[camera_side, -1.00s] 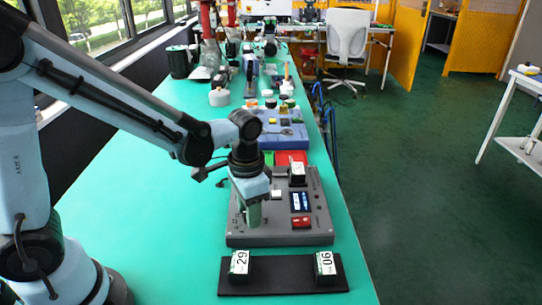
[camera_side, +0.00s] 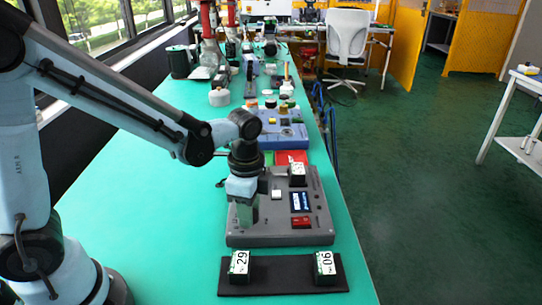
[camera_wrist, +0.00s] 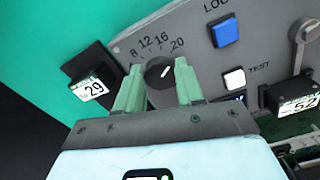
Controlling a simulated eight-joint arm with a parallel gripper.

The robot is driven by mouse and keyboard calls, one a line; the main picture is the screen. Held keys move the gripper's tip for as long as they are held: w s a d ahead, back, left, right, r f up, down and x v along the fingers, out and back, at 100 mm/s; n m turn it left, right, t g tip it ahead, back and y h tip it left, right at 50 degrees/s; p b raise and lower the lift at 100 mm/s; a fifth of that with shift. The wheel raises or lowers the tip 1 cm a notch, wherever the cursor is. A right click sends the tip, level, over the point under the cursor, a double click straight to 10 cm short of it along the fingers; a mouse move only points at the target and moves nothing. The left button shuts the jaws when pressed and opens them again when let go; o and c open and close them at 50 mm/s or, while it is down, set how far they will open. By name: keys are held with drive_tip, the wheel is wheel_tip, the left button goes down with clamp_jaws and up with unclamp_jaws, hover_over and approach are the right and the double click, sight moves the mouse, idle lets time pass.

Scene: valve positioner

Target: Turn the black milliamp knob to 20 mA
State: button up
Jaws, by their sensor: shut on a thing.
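The black milliamp knob (camera_wrist: 158,73) shows in the wrist view between my two green fingertips. Its white pointer line slants up and to the right, toward the 20 end of the printed scale (camera_wrist: 160,46) reading 8, 12, 16, 20; the exact setting is hard to tell. My gripper (camera_wrist: 159,82) is shut on the knob, one finger on each side. In the side view my gripper (camera_side: 246,214) points down at the left part of the grey positioner box (camera_side: 270,240), and the knob is hidden there.
A black strip (camera_side: 282,281) in front holds blocks marked 29 (camera_side: 239,264) and 06 (camera_side: 325,264). Green bench lies free at left.

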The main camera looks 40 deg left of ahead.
drive_tip(key=shift+m, duration=0.3)
drive_tip(key=o, duration=1)
drive_tip(key=shift+o, duration=0.2)
wheel_tip(320, 180, up, 12)
idle(0.5)
drive_tip(key=s+a+f+n+t, duration=0.2)
drive_tip(key=s+a+n+t, duration=0.3)
drive_tip(key=n, duration=0.8)
drive_tip(key=shift+a+f+t, duration=0.3)
drive_tip(key=shift+a+t, duration=0.1)
drive_tip(key=shift+t, duration=0.7)
